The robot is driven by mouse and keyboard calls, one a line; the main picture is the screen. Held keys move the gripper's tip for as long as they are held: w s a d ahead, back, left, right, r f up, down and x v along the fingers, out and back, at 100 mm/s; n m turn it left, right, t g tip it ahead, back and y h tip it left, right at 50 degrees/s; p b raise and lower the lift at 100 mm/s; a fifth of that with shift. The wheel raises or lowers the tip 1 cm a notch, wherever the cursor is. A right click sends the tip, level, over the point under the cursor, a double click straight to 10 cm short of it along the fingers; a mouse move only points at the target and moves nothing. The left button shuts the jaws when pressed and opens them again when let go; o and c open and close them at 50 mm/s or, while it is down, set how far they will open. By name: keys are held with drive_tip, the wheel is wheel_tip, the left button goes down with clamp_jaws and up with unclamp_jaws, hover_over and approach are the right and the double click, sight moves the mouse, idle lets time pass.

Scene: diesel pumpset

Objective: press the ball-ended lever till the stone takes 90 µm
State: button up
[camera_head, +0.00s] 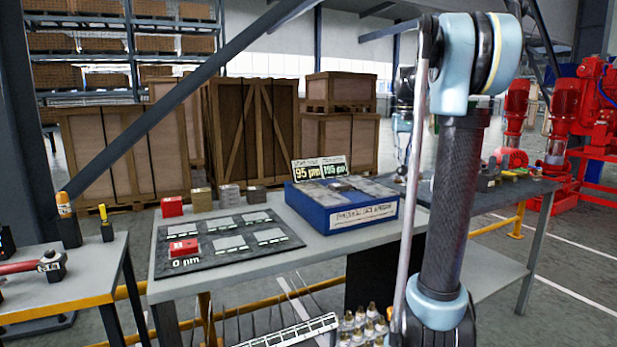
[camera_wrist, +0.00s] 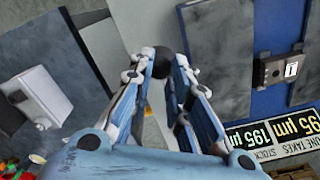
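The lever's dark ball end (camera_wrist: 160,62) shows in the wrist view at the tips of my gripper's fingers (camera_wrist: 165,68). The fingers stand apart along their length, with the ball at the gap between their ends. I cannot tell whether they grip it. The lever's shaft is not clear. A sign in the head view reads 95 µm (camera_head: 308,171) beside another reading 195 µm (camera_head: 336,170). Both show upside down in the wrist view, the 95 µm one at the right edge (camera_wrist: 297,122). In the head view my gripper is not clear behind my arm.
A blue box (camera_head: 350,217) with grey plates stands on the grey table. A dark mat (camera_head: 215,258) with pale marked spaces holds a red block (camera_head: 183,247) near a 0 µm label. Several blocks line the table's back edge. A side table (camera_head: 65,285) stands at left.

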wheel_tip(320, 180, up, 9)
drive_tip(key=w+a, duration=0.1)
drive_tip(key=shift+w+f, duration=0.15)
drive_tip(key=shift+w, duration=0.15)
idle(0.5)
drive_tip(key=s+a+f+t, duration=0.2)
drive_tip(key=s+a+f, duration=0.1)
drive_tip(key=s+f, duration=3.3)
wheel_tip(320, 180, down, 2)
drive_tip(key=shift+s+a, duration=0.15)
drive_tip(key=shift+s, duration=0.2)
